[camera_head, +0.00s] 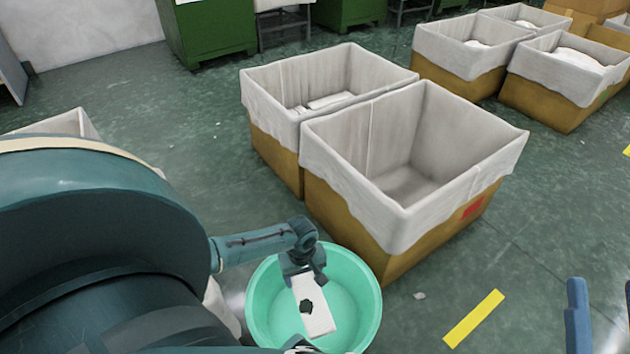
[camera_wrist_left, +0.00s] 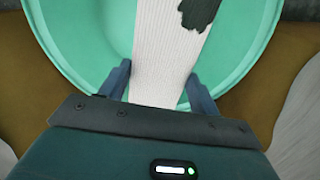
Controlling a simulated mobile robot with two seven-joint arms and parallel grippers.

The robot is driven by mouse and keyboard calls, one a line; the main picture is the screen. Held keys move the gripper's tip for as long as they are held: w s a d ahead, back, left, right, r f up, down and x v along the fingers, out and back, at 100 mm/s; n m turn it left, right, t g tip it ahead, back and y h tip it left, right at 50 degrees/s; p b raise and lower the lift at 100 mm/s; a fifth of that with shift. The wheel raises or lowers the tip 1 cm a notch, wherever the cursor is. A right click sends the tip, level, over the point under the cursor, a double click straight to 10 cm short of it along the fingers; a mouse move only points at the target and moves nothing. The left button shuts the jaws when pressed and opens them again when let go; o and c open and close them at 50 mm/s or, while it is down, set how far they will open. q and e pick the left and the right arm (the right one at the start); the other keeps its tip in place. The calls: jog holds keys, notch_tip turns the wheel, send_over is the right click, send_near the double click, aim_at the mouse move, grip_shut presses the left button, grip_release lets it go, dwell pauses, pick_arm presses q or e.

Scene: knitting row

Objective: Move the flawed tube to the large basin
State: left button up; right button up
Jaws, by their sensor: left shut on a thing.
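The flawed tube (camera_head: 317,312) is a white knitted piece with a dark, ragged patch. My left gripper (camera_head: 302,274) is shut on its upper end. The tube hangs within the outline of the large green basin (camera_head: 259,308); I cannot tell whether it touches the bottom. In the left wrist view the tube (camera_wrist_left: 163,50) runs between the two fingers of the left gripper (camera_wrist_left: 160,88), with the basin (camera_wrist_left: 92,35) behind it. My right gripper (camera_head: 602,312) shows only partly at the lower right edge, its two blue fingers apart with nothing between them.
Two cardboard boxes with white liners stand behind the basin; the nearer one (camera_head: 480,205) looks empty, the farther one (camera_head: 262,125) holds white pieces. More lined boxes (camera_head: 545,105) stand at the upper right. A yellow floor strip (camera_head: 474,318) lies on open floor.

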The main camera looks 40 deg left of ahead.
pick_arm(q)
jog(key=shift+f, duration=0.1)
pick_arm(e)
jog(key=shift+r, duration=0.2)
pick_arm(q)
jog(key=o, duration=1)
jog(key=shift+o, duration=0.2)
notch_tip(320, 180, up, 6)
jog(key=p, duration=0.4)
notch_tip(320, 180, up, 7)
jog(key=p, duration=0.4)
pick_arm(e)
jog(key=shift+s+d+f+m+g+h, duration=0.1)
jog(key=shift+s+f+m+g+h, duration=0.15)
jog(key=shift+f+h, duration=0.35)
jog(key=shift+s+d+f+m+g+h, duration=0.1)
jog(key=shift+s+f+m+g+h, duration=0.2)
jog(key=shift+f+h, duration=0.35)
jog(key=shift+s+d+f+m+g+h, duration=0.15)
jog(key=shift+f+g+h, duration=0.2)
jog(key=shift+f+h, duration=0.25)
jog(key=shift+w+a, duration=0.1)
